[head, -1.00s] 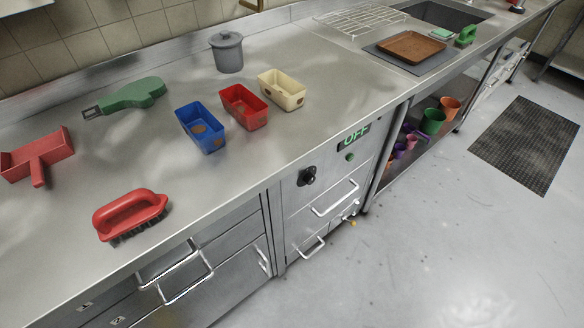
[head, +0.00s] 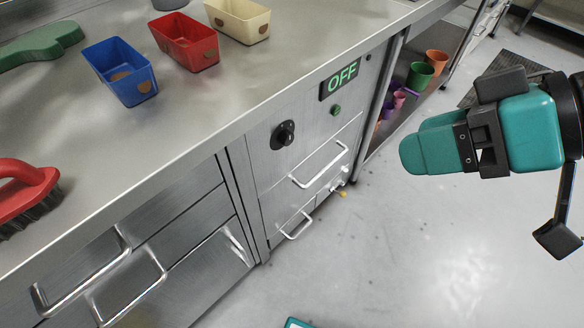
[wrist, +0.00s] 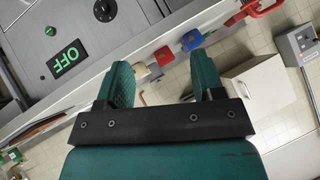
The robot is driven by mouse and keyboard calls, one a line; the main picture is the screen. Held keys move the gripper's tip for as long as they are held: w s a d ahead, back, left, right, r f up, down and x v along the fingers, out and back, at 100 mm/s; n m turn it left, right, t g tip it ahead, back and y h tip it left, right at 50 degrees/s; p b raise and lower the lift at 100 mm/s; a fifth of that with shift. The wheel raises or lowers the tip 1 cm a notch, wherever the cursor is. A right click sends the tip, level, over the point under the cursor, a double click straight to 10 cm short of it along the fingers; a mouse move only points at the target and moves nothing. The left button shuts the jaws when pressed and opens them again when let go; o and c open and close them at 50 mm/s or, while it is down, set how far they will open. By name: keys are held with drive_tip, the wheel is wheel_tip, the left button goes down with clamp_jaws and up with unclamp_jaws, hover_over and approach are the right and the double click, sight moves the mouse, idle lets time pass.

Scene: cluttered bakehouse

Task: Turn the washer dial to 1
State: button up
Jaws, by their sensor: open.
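The black washer dial (head: 283,135) sits on the steel front panel under the counter edge. To its right a display (head: 340,79) reads "OFF" in green, with a green button (head: 335,110) below it. My teal gripper (head: 408,154) is in the air to the right of the panel, apart from the dial, pointing left. In the wrist view my gripper (wrist: 163,88) is open with nothing between its fingers.
Drawer handles (head: 318,166) stick out below the dial. On the counter are a blue bin (head: 120,75), a red bin (head: 184,41), a cream bin (head: 238,18) and a red brush (head: 25,190). The floor in front of the panel is mostly clear.

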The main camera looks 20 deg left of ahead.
drive_tip(key=w+a+f+t+y+b, duration=0.1)
drive_tip(key=w+a+f+y+b, duration=0.15)
drive_tip(key=f+b, duration=0.45)
drive_tip(key=w+a+f+t+y+b, duration=0.1)
drive_tip(key=a+f+y+b, duration=0.15)
drive_tip(key=f+b, duration=0.5)
drive_tip(key=m+t+y+b, duration=0.15)
drive_tip(key=t+b, duration=0.45)
drive_tip(key=b, duration=0.6)
approach(290, 141)
drive_tip(key=shift+m, duration=0.25)
drive_tip(key=p+x, duration=0.8)
drive_tip(key=shift+s+r, duration=0.15)
drive_tip(key=shift+w+a+p, duration=0.3)
drive_tip(key=shift+w+a, duration=0.05)
drive_tip(key=shift+a, duration=0.25)
drive_tip(key=c, duration=0.9)
